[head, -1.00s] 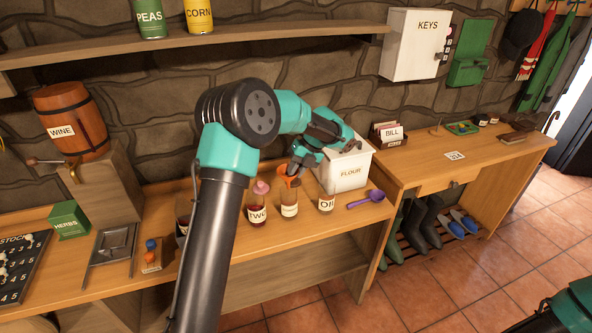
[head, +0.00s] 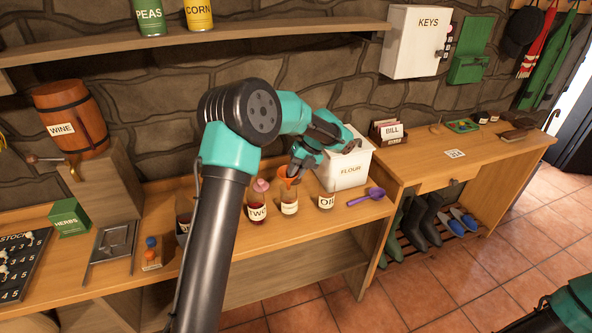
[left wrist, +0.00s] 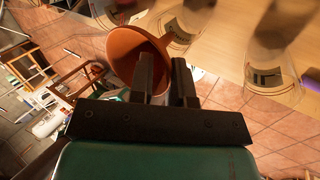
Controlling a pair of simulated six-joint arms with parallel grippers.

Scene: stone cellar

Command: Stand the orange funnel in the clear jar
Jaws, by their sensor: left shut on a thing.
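The orange funnel (head: 285,172) is held by my left gripper (head: 295,171) at the middle of three glass jars. In the left wrist view, the funnel's wide mouth (left wrist: 128,47) faces the camera, and the two dark fingers (left wrist: 164,78) are shut on its rim. The middle jar (head: 289,197) is clear glass with a pale label I cannot read. The funnel is at its mouth; I cannot tell how far the spout sits inside. My right gripper is out of view.
The white FLOUR box (head: 348,172) is behind, and a purple scoop (head: 367,197) lies at the right.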

